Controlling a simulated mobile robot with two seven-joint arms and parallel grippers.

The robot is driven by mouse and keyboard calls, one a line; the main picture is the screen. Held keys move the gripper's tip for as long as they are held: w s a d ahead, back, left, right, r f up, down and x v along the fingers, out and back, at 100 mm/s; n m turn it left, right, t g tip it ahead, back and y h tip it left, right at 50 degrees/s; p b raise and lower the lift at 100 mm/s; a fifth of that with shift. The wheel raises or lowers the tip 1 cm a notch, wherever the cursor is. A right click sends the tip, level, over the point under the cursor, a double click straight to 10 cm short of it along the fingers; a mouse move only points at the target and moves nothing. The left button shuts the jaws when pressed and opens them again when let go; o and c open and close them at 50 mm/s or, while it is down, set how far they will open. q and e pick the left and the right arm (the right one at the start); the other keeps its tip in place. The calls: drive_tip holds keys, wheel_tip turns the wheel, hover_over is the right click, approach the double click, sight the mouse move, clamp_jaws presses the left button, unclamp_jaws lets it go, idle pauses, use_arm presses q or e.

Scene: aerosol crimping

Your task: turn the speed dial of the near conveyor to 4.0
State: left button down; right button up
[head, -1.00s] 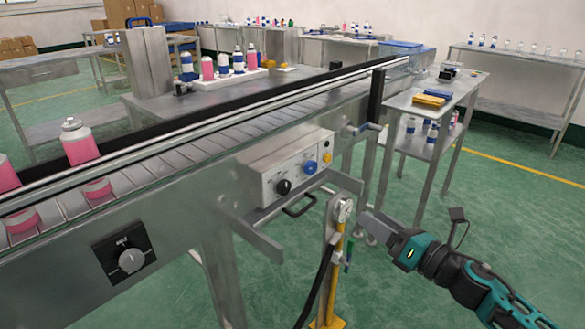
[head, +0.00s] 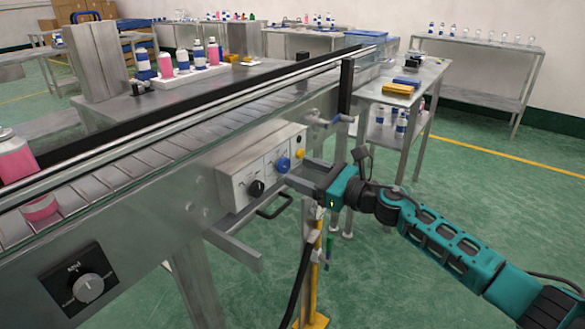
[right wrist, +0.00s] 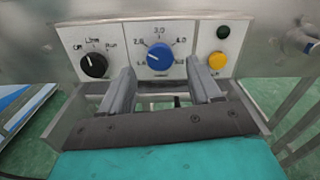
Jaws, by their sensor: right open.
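The blue speed dial (head: 283,164) sits on the grey control panel of the near conveyor (head: 150,217). In the right wrist view the blue dial (right wrist: 160,56) is ringed by a number scale on which 2.0, 3.0 and 4.0 are readable. Its pointer is too small to read surely. My right gripper (head: 299,174) is open, its fingers pointing at the panel. In the wrist view its two fingers (right wrist: 163,82) stand below and to either side of the dial, with nothing between them. My left gripper is not in view.
A black selector knob (right wrist: 93,65) lies left of the dial; a yellow button (right wrist: 217,60) and a dark green one (right wrist: 223,32) lie right. A metal bracket (head: 233,247) juts below the panel. A side table (head: 425,75) stands behind my right arm.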

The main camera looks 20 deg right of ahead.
sight(286, 167)
drive_tip(key=shift+x, duration=1.75)
drive_tip(key=shift+c, duration=0.4)
drive_tip(key=c, duration=1)
drive_tip(key=shift+o, duration=0.2)
